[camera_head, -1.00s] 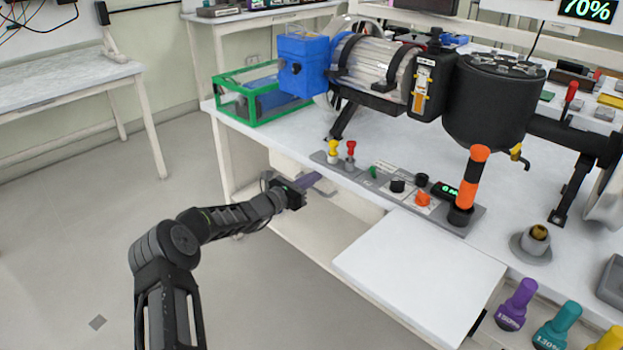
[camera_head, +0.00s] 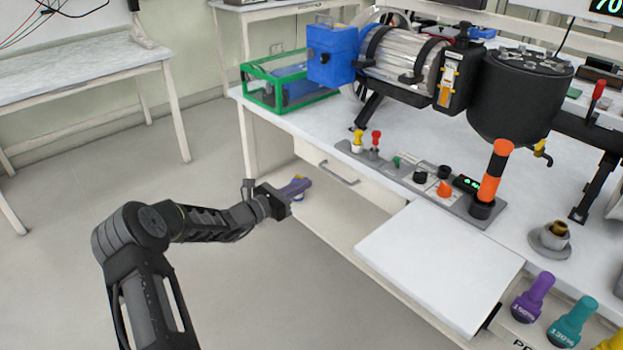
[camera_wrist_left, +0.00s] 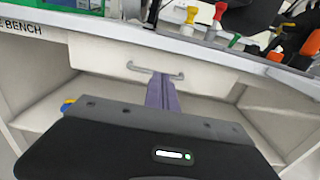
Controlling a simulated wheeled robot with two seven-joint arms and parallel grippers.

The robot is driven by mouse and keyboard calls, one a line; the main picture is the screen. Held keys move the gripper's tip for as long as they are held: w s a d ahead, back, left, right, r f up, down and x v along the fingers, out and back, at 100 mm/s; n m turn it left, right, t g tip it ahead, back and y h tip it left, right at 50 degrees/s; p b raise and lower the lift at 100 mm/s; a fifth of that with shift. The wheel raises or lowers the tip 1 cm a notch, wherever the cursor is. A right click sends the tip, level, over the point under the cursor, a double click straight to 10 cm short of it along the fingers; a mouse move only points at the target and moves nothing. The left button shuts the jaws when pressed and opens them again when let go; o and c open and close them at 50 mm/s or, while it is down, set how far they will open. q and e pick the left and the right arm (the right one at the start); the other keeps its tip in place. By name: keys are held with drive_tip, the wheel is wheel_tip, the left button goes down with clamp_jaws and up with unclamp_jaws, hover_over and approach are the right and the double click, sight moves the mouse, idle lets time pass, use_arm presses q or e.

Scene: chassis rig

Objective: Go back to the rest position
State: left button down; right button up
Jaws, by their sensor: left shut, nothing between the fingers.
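My left gripper (camera_head: 300,185) has purple fingers and is shut and empty. It hangs in front of the bench, apart from the drawer (camera_head: 320,168) below the bench top. In the left wrist view its closed fingers (camera_wrist_left: 163,92) point toward the drawer handle (camera_wrist_left: 140,69) and overlap part of it. My left arm reaches in from the lower left, bent at the elbow. My right gripper is not in view.
The bench top (camera_head: 400,130) carries a blue box (camera_head: 331,54), a green-framed box (camera_head: 285,85), a black vessel (camera_head: 520,92) and a control panel (camera_head: 420,180). A white board (camera_head: 440,265) juts out in front. Open floor (camera_head: 60,270) lies to the left.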

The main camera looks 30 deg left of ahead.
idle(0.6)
use_arm(q)
drive_tip(key=s+d+f+m+g, duration=0.2)
drive_tip(key=s+d+f+g, duration=0.1)
drive_tip(key=f, duration=0.4)
drive_tip(key=s+d+f+m+g, duration=0.3)
drive_tip(key=s+f, duration=0.1)
drive_tip(key=f, duration=0.3)
drive_tip(key=s+d+f+m+g, duration=0.2)
drive_tip(key=s+d+f, duration=0.15)
drive_tip(key=f, duration=0.25)
drive_tip(key=s+d+f+m+g+y, duration=0.1)
drive_tip(key=s+d+f+m+g, duration=0.2)
drive_tip(key=s+d+f+m, duration=0.45)
drive_tip(key=s+d+f+m+g+y, duration=0.1)
drive_tip(key=s+d+f+m+g, duration=0.3)
drive_tip(key=s+d+m, duration=0.5)
drive_tip(key=s+d+r+m+g+h, duration=0.1)
drive_tip(key=s+d+r+m, duration=0.2)
drive_tip(key=s+d+m, duration=0.65)
drive_tip(key=s+d+r+n+p, duration=0.1)
drive_tip(key=r+p, duration=0.7)
drive_tip(key=s+d+r+n+p, duration=0.1)
drive_tip(key=s+r+p, duration=0.1)
drive_tip(key=r+p, duration=0.6)
drive_tip(key=shift+s+d, duration=0.15)
drive_tip(key=shift+s, duration=0.1)
